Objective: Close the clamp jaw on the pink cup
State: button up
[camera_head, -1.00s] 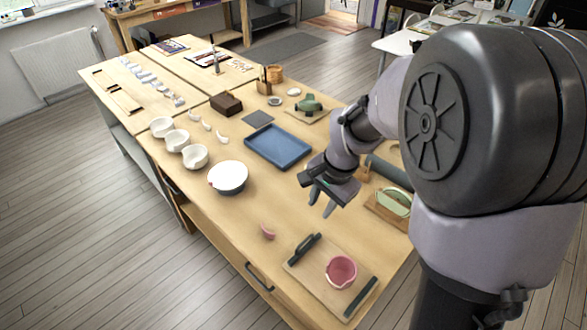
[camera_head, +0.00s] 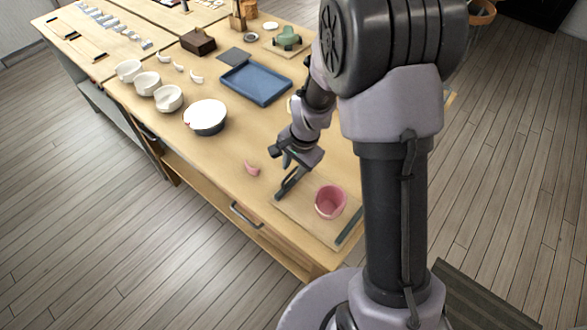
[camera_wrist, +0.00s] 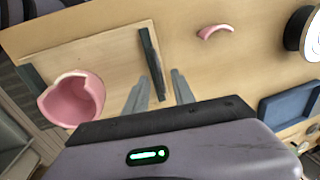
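The pink cup (camera_head: 330,201) stands on the wooden clamp board (camera_wrist: 112,55); its rim is broken. In the wrist view the cup (camera_wrist: 72,99) is at the left, close to a dark bar (camera_wrist: 33,78) at the board's far end; I cannot tell if they touch. The dark clamp jaw (camera_wrist: 151,62) lies across the board's other end, apart from the cup. My gripper (camera_head: 289,168) is over this jaw. In the wrist view its fingers (camera_wrist: 160,74) are apart, with the jaw's near end showing between them. Contact with the jaw cannot be told.
A pink shard (camera_head: 251,168) lies on the table beside the board. A white bowl (camera_head: 205,117) and a blue tray (camera_head: 256,82) are further back. Several white cups stand at the left. The table's front edge, with a drawer handle (camera_head: 246,216), is close to the board.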

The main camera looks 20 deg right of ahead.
grip_shut()
jog(key=shift+d, duration=0.1)
dwell(1.3)
